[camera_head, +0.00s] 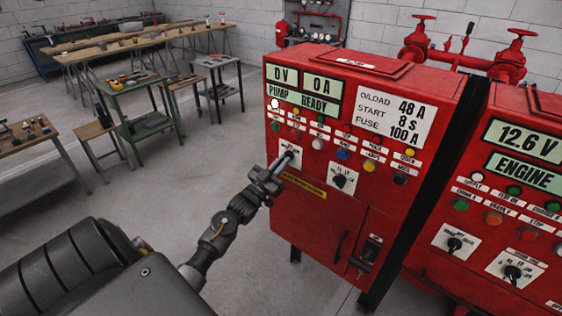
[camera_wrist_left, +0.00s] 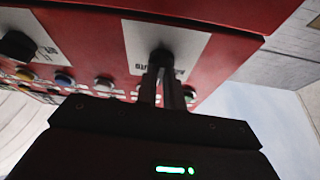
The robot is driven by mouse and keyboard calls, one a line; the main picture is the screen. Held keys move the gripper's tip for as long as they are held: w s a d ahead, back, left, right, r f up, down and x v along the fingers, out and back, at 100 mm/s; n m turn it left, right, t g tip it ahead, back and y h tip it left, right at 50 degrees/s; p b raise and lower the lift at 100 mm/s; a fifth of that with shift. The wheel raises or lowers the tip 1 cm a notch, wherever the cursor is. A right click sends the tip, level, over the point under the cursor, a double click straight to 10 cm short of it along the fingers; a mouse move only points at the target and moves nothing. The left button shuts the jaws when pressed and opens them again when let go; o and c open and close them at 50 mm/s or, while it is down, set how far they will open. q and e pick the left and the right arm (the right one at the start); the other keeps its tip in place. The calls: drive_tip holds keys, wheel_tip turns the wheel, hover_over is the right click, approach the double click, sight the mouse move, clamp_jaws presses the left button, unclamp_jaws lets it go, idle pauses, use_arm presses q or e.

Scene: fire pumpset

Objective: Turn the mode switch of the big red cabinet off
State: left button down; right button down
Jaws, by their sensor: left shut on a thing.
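The big red cabinet (camera_head: 330,207) stands at the middle right in the head view, with screens reading "0 V", "0 A" and "PUMP READY". On its front left a white plate (camera_head: 290,163) carries the black mode switch knob, which also shows in the left wrist view (camera_wrist_left: 161,57). My left gripper (camera_head: 283,162) reaches up to this knob from the lower left, and its fingers (camera_wrist_left: 162,88) are shut on it. The fingers partly hide the knob, so its exact setting cannot be read. My right gripper is in neither view.
A second black knob (camera_head: 340,180) sits just right on the same cabinet, below rows of coloured buttons. A second red cabinet (camera_head: 480,200) stands at the right. Workbenches (camera_head: 140,112) stand at the back left. The grey floor (camera_head: 190,190) between is clear.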

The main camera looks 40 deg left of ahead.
use_arm(q)
drive_tip(key=shift+n+y, duration=0.4)
drive_tip(key=shift+n, duration=0.4)
drive_tip(key=c, duration=1.5)
unclamp_jaws()
drive_tip(key=b+v, duration=0.3)
drive_tip(key=v, duration=0.7)
drive_tip(key=shift+s+f+b, duration=0.2)
drive_tip(key=shift+s+b, duration=0.15)
